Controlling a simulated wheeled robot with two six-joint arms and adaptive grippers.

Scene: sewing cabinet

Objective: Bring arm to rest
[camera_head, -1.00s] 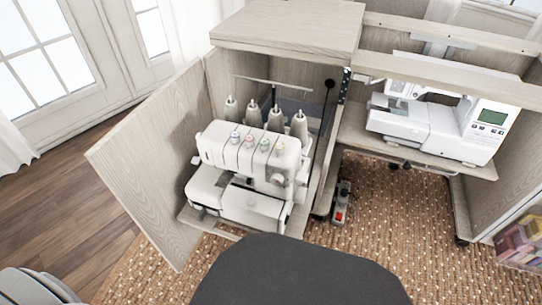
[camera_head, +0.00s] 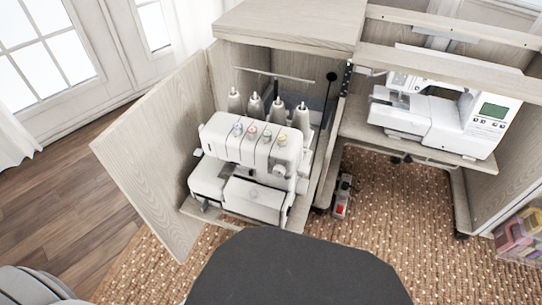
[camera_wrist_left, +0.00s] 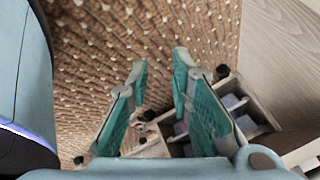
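My left gripper (camera_wrist_left: 160,64) shows in the left wrist view. Its two teal fingers are apart, with nothing between the tips, and rug lies behind them. It does not show in the head view, where a grey-white part of my left arm is at the bottom left corner. My right gripper is in neither view. A white serger (camera_head: 252,165) with several thread cones stands inside the open cabinet in the head view.
The cabinet door (camera_head: 160,155) stands open to the left. A white sewing machine (camera_head: 445,115) sits on a shelf at right. A foot pedal (camera_head: 342,200) is on the rug (camera_head: 400,220). In the wrist view a wooden panel (camera_wrist_left: 285,60) is close at right.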

